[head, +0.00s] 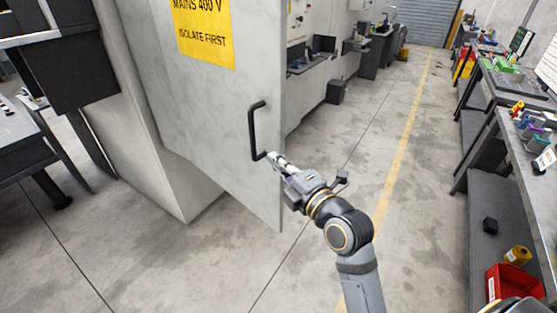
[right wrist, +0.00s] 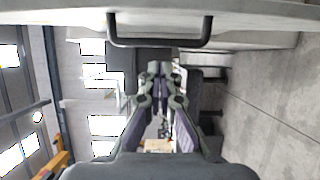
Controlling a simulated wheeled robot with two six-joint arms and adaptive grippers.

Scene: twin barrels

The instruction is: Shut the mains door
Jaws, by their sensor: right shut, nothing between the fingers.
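The mains door (head: 205,110) is a pale grey panel with a yellow sign (head: 205,35) reading "MAINS 400 V ISOLATE FIRST". It stands ajar, its right edge swung out over the floor from the grey cabinet (head: 130,120). A black bar handle (head: 251,133) is near that edge. My right gripper (head: 273,157) is shut and empty, at the lower end of the handle; I cannot tell whether it touches. In the right wrist view the handle (right wrist: 160,44) lies across the top, just beyond the shut fingertips (right wrist: 161,68). My left gripper is not in view.
A workbench (head: 505,130) with tools runs along the right, with a red bin (head: 508,283) low down. Machines (head: 330,60) stand behind the door. A dark table (head: 20,150) is at the left. The floor with a yellow line (head: 405,135) is mostly clear.

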